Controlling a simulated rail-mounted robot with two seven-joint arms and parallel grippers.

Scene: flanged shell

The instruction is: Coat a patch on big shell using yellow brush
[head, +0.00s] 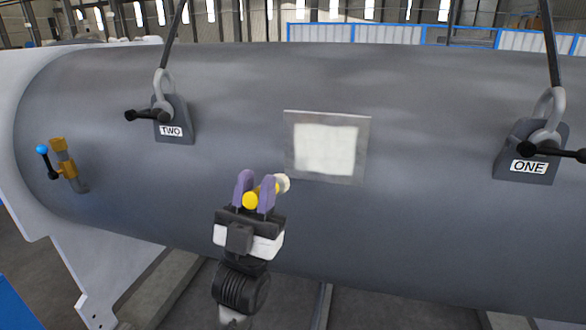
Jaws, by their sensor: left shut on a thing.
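The big shell (230,75) is a large grey cylinder lying across the head view. A square grey patch (361,150) sits on its middle, with a pale whitish coat (325,149) over most of its face. My left gripper (256,187) has purple fingers and is shut on the yellow brush (251,200). The brush's pale round tip (283,183) points right, just below the patch's lower left corner. It appears apart from the coated area; whether it touches the shell I cannot tell. My right gripper is out of view.
Lifting lugs labelled TWO (173,118) and ONE (529,152), with shackles and slings, stand on the shell left and right of the patch.

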